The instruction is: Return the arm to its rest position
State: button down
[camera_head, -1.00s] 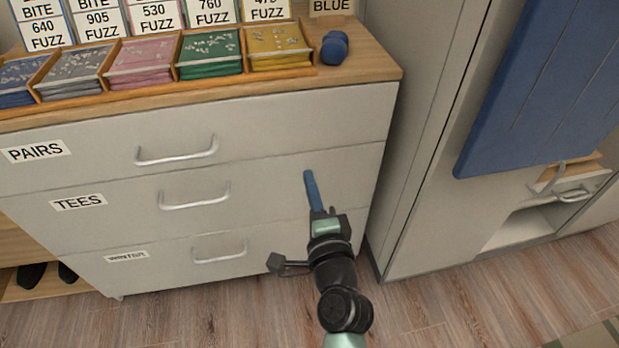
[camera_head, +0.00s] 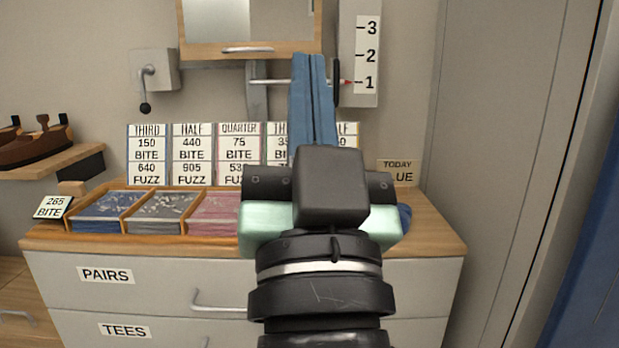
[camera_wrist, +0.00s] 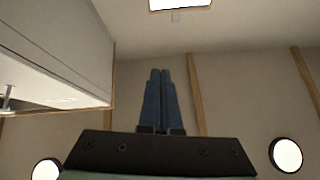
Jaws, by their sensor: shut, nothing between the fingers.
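My gripper (camera_head: 312,62) is raised in the middle of the head view, its two blue fingers pointing up and pressed together with nothing between them. My black and pale green wrist stands in front of the dresser and hides part of its top and drawers. In the wrist view my gripper (camera_wrist: 160,75) is shut and empty, pointing towards the upper wall and a bright skylight (camera_wrist: 180,4).
The dresser (camera_head: 150,275) carries compartments of coloured fabric stacks (camera_head: 160,207) and number cards (camera_head: 192,155). A wall cabinet (camera_head: 250,28), a crank box (camera_head: 153,75) and a numbered scale (camera_head: 366,60) are behind. A tall wardrobe (camera_head: 490,150) stands right.

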jog(key=s+r+n+t+h, duration=0.1)
jog(key=s+r+t, duration=0.1)
jog(key=s+r, duration=0.4)
notch_tip(320, 180, up, 30)
jog(key=w+p, duration=0.1)
jog(key=p, duration=3)
jog(key=shift+f+g, duration=0.15)
jog(key=shift+g, duration=0.15)
